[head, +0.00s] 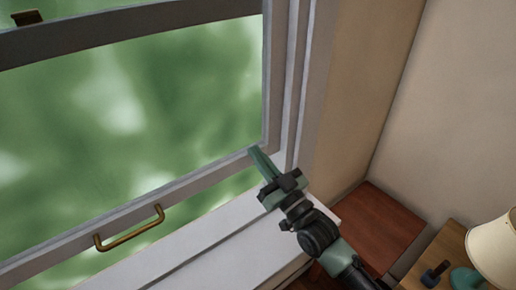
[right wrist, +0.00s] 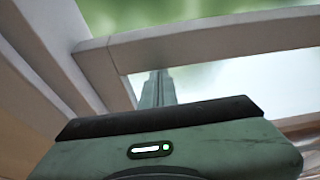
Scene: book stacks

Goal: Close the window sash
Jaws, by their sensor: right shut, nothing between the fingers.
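The window sash (head: 205,181) is a grey-white frame around blurred green glass. It stands partly open, with a strip of green showing between its bottom rail and the white sill (head: 225,245). A brass handle (head: 130,231) is fixed on the bottom rail, left of centre. My right gripper (head: 255,153) is shut and empty, its fingertips at the right end of the bottom rail. In the right wrist view the closed fingers (right wrist: 157,88) point up at the rail (right wrist: 215,45); I cannot tell whether they touch it. My left gripper is out of view.
The window jamb (head: 300,75) rises just right of my right gripper. A reddish-brown wooden surface (head: 385,225) is at the lower right, beside a table with a lamp (head: 495,250) and small items.

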